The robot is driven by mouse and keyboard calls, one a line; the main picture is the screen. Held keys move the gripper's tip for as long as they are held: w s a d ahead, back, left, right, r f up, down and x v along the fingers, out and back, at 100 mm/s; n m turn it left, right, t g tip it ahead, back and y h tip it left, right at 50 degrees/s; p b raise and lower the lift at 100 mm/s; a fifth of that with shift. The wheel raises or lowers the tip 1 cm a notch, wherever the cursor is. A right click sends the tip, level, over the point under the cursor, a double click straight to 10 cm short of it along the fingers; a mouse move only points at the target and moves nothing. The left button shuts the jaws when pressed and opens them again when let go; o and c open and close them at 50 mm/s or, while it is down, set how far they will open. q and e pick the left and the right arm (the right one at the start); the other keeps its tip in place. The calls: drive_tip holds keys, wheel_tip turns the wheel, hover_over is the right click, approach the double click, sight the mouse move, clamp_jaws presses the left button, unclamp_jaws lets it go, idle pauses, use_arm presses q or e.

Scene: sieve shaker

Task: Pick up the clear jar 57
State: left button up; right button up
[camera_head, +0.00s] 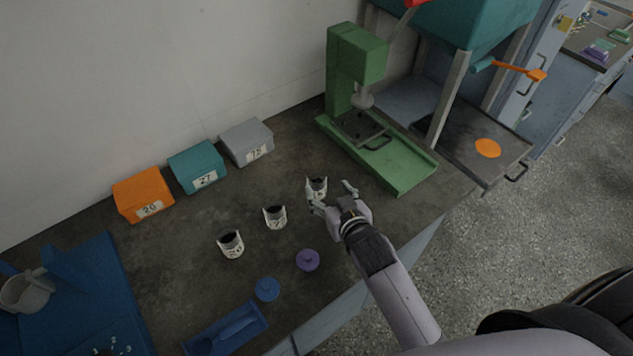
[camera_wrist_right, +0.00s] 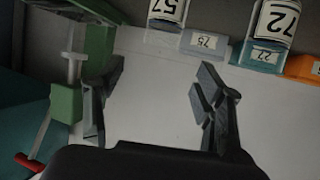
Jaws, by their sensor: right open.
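The clear jar 57 (camera_head: 319,182) stands upright on the dark bench, at the right end of a short row of jars. My right gripper (camera_head: 332,194) is open and beside the jar, with one finger partly in front of it in the head view. In the right wrist view the jar 57 (camera_wrist_right: 166,12) shows upside down at the top edge, partly cut off. It lies beyond the open fingertips (camera_wrist_right: 160,78), and nothing is between the fingers. I cannot tell whether a finger touches the jar. My left gripper is not in view.
Jar 72 (camera_head: 275,218) and another jar (camera_head: 231,245) stand to the left. Purple (camera_head: 307,260) and blue (camera_head: 267,290) lids lie in front. Orange (camera_head: 143,195), teal (camera_head: 197,167) and grey (camera_head: 246,142) boxes line the wall. A green press (camera_head: 402,170) stands behind right.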

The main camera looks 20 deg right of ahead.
sight(314, 172)
drive_tip(key=shift+p+x, duration=0.45)
drive_tip(key=shift+x, duration=2.3)
drive_tip(key=shift+p+x, duration=0.4)
drive_tip(key=shift+x, duration=1.85)
drive_tip(key=shift+s+f, duration=0.1)
drive_tip(key=shift+f, duration=0.1)
drive_tip(key=c, duration=1.4)
